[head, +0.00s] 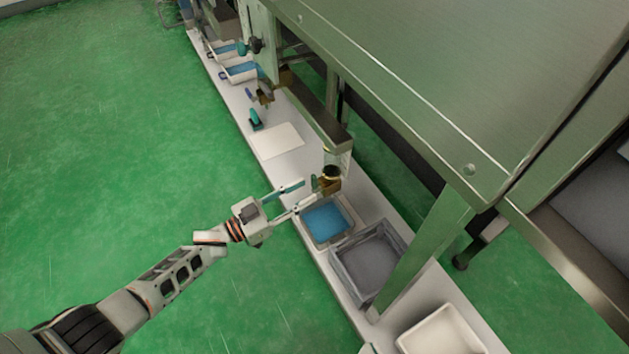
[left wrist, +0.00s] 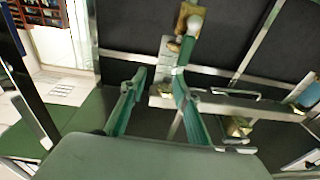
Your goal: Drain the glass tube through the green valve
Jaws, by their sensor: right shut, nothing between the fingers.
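The glass tube (head: 340,160) hangs at the end of the steel frame, with a dark collar and a brass fitting (head: 328,186) below it. A small green valve handle (head: 314,183) is beside the brass fitting. My left gripper (head: 302,196) is open, its two fingers apart, just left of the handle; I cannot tell whether it touches it. The left wrist view also shows its spread green fingers (left wrist: 158,88) with nothing clearly between them. A brass part (left wrist: 187,18) is beyond them. Only a sliver of my right gripper (head: 367,348) shows at the bottom edge, shut.
A tray with blue liquid (head: 348,232) is below and beside the fitting. A grey crate (head: 368,262) and a white tray (head: 440,330) stand nearer on the white bench. A white plate (head: 282,141) lies farther back. The steel frame leg (head: 425,250) stands at the right.

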